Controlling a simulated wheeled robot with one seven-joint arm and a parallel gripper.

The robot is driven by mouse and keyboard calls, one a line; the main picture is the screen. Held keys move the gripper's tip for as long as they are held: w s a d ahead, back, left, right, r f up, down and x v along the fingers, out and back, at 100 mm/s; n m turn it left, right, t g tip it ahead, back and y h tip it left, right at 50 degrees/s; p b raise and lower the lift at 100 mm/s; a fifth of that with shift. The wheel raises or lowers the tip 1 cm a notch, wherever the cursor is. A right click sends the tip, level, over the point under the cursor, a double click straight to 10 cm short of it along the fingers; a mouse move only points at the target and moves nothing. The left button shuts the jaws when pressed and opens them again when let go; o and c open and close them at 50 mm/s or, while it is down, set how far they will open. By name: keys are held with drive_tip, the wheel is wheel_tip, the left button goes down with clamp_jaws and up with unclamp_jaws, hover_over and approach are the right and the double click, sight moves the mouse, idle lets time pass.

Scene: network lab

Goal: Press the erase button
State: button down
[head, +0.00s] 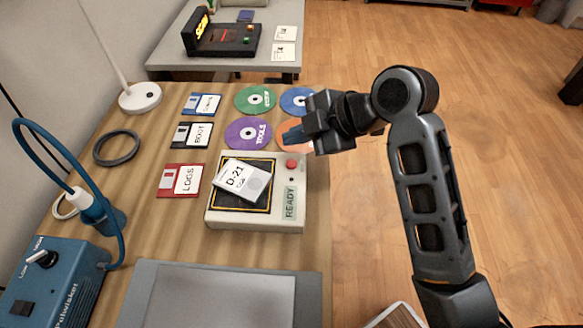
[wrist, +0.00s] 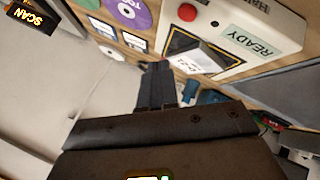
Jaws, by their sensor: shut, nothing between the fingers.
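A cream eraser box (head: 257,222) stands on the wooden table, with a black pad edged in yellow and a READY label (head: 290,203). Its red button (head: 291,163) is at the box's far right corner; it also shows at the top of the wrist view (wrist: 187,12). A white drive marked D-21 (head: 243,179) lies tilted on the pad. My gripper (head: 290,136) is shut and empty. In the head view its tips show just beyond the button, seemingly above the table and apart from it.
Several discs, including a purple one (head: 248,133), and several floppies (head: 181,180) lie beyond and left of the box. A grey panel (head: 223,297) lies in front. A blue device (head: 50,285) stands front left. A second table holds a SCAN device (head: 222,38).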

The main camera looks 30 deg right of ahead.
sight(296, 166)
drive_tip(key=shift+f+b, duration=1.35)
drive_tip(key=shift+f, duration=1)
drive_tip(key=shift+f, duration=0.15)
drive_tip(key=shift+f, duration=0.3)
drive_tip(key=shift+f+b, duration=0.35)
idle(0.6)
idle(0.3)
drive_tip(key=shift+r+p, duration=0.75)
drive_tip(key=shift+r, duration=0.05)
drive_tip(key=shift+r, duration=0.1)
wheel_tip(296, 166, up, 5)
drive_tip(key=p, duration=0.4)
drive_tip(key=shift+p, duration=0.3)
